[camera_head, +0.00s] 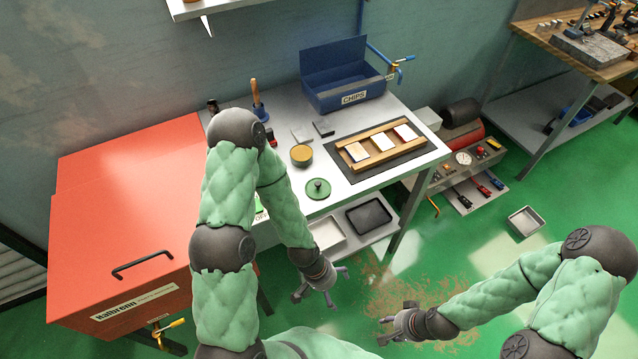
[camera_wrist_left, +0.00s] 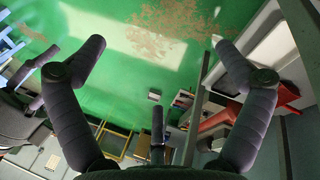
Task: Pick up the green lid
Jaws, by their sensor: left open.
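The green lid (camera_head: 318,188), round with a dark knob, lies flat on the light grey bench top near its front edge, just right of my left forearm. My left gripper (camera_head: 322,290) is open and empty, lower than the lid in the picture and apart from it, in front of the bench. In the left wrist view its two fingers (camera_wrist_left: 158,50) are spread wide with green floor beyond; I cannot make out the lid there. My right gripper (camera_head: 388,328) is out over the floor at lower right, apart from the bench, its fingers apart and nothing seen between them.
A round tin with a yellow-brown top (camera_head: 301,155) stands behind the lid. A wooden frame (camera_head: 382,160) on a dark mat is to the right. A blue CHIPS bin (camera_head: 345,98) stands at the back. A red chest (camera_head: 125,200) is at left. Trays sit on the lower shelf (camera_head: 345,240).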

